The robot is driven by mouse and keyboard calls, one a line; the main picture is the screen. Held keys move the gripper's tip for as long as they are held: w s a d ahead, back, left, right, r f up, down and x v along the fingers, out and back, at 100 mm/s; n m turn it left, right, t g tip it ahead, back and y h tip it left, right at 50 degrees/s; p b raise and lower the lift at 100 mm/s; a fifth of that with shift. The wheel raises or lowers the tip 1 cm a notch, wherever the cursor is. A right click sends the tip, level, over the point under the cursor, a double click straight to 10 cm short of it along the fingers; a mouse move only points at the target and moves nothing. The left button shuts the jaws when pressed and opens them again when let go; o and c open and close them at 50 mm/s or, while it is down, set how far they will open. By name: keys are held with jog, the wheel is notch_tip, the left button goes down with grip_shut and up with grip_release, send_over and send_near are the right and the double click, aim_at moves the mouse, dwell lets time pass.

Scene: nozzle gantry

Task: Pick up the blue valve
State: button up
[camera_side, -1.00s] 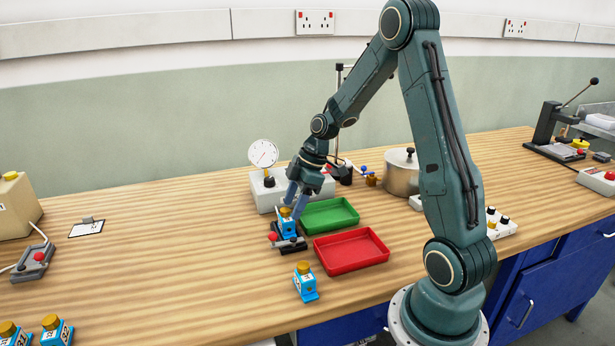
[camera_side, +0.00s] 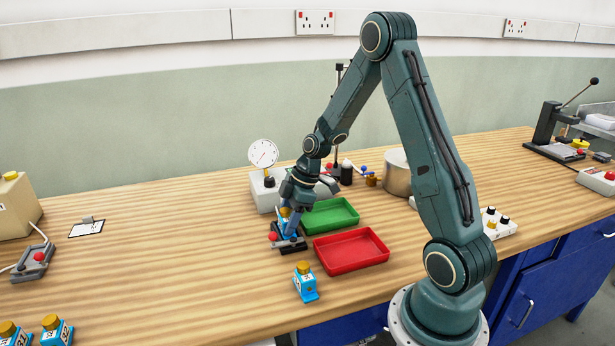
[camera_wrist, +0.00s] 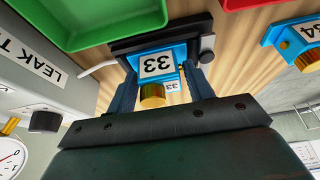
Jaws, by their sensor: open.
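A blue valve (camera_side: 284,228) with a brass cap stands in a dark fixture (camera_side: 299,246) with a red knob. In the wrist view this valve (camera_wrist: 157,66) carries the label 33, and its brass cap points toward my gripper. My gripper (camera_side: 291,222) is over it from above, open, with one finger on each side of the valve. In the wrist view the fingers of my gripper (camera_wrist: 160,76) flank the valve body. I cannot tell whether they touch it. In the side view the fingers partly hide the valve.
A green tray (camera_side: 352,222) and a red tray (camera_side: 384,256) lie right of the fixture. A gauge box (camera_side: 262,195) stands behind. Another blue valve (camera_side: 306,286) stands in front, labelled 34 in the wrist view (camera_wrist: 300,38). Two more stand at the front left (camera_side: 52,332).

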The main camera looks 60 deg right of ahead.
aim_at(288, 211)
jog(key=c, duration=1)
jog(key=shift+o, duration=0.2)
jog(key=shift+r, duration=0.1)
notch_tip(288, 211, up, 20)
dwell(0.4)
